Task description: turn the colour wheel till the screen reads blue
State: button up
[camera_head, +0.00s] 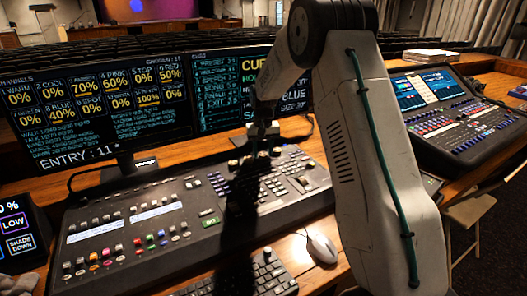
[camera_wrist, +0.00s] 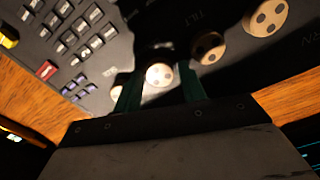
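The mixing desk (camera_head: 190,215) fills the lower middle of the head view. A row of round pale-topped knobs runs along its back edge; which one is the colour wheel I cannot tell. My gripper (camera_head: 262,132) points down over this row. In the wrist view, my gripper (camera_wrist: 160,88) has its two dark green fingers apart, on either side of one lit knob (camera_wrist: 159,75). I see no clear contact with it. Two more knobs (camera_wrist: 208,47) lie to the upper right. The cue screen (camera_head: 228,90) shows the word BLUE, partly hidden by my arm.
A wide channel screen (camera_head: 100,105) stands behind the desk at left. A keyboard (camera_head: 245,278) and a mouse (camera_head: 321,248) lie in front of the desk. A second console (camera_head: 455,120) stands at right. A small touch panel (camera_head: 15,230) is at far left.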

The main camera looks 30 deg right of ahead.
aim_at(263, 154)
jog(key=shift+o, duration=0.5)
notch_tip(263, 154, up, 8)
jog(key=shift+f, duration=0.1)
dwell(0.4)
jog(key=shift+g, duration=0.5)
jog(key=s, duration=0.1)
jog(key=s+f, duration=0.1)
jog(key=s+a+f, duration=0.1)
jog(key=shift+s, duration=0.4)
jog(key=s+a+r+n, duration=0.1)
jog(key=s+a+r, duration=0.3)
jog(key=s, duration=0.9)
jog(key=s+a+r+n+t, duration=0.1)
jog(key=s+a+r, duration=0.3)
jog(key=s, duration=1)
jog(key=s+a+r+n+t, duration=0.1)
jog(key=s+a+r, duration=0.3)
jog(key=s, duration=1)
jog(key=shift+s+a+r+n, duration=0.2)
jog(key=shift+a+n, duration=0.2)
jog(key=shift+a, duration=0.25)
